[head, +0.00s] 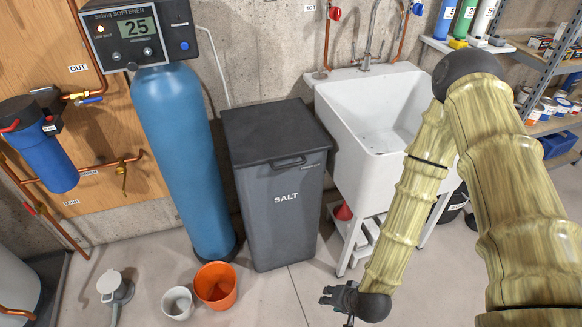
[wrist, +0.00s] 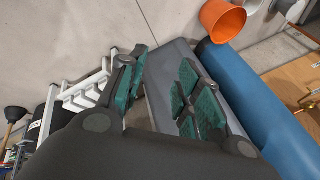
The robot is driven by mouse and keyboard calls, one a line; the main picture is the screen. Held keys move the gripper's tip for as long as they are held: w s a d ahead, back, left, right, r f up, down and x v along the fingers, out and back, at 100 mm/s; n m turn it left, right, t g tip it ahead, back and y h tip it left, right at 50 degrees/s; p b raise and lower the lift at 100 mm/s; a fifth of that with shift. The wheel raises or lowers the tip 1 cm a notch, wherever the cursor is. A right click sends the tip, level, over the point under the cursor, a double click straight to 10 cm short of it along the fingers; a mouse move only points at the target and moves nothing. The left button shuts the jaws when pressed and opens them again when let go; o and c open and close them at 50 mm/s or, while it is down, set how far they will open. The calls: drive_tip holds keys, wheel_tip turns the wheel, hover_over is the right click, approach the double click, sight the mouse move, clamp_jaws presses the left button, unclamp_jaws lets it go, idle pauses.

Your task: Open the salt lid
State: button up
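The salt bin (head: 285,225) is a tall grey container marked SALT, standing upright on the floor between the blue softener tank and the sink. Its dark lid (head: 270,130) is closed, with a handle (head: 288,161) at the front edge. My gripper (head: 338,298) is low in front of the bin and to its right, apart from it in the head view. In the wrist view my gripper (wrist: 163,95) has its green-padded fingers spread with nothing held. The grey bin (wrist: 172,60) shows behind and between them, partly hidden by the fingers.
The blue softener tank (head: 180,150) stands left of the bin. The white sink (head: 375,120) stands close on its right. An orange bucket (head: 216,284) and a white bucket (head: 178,302) are on the floor at front left. Floor (head: 285,300) in front of the bin is clear.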

drive_tip(key=w+a+r+m+t+y+b, duration=0.1)
drive_tip(key=w+a+r+m+t, duration=0.15)
drive_tip(key=w, duration=0.45)
drive_tip(key=w+a+r+m+t+y+b, duration=0.1)
drive_tip(key=w+a+r+m+t, duration=0.1)
drive_tip(key=w+a+r, duration=0.35)
drive_tip(key=m+t+b, duration=0.3)
drive_tip(key=m+t, duration=0.2)
drive_tip(key=t, duration=0.1)
approach(292, 166)
drive_tip(key=p+x, duration=0.1)
drive_tip(key=x, duration=0.9)
drive_tip(key=shift+w+a+f, duration=0.1)
drive_tip(key=shift+w+f, duration=0.05)
drive_tip(key=shift+w, duration=0.1)
clamp_jaws()
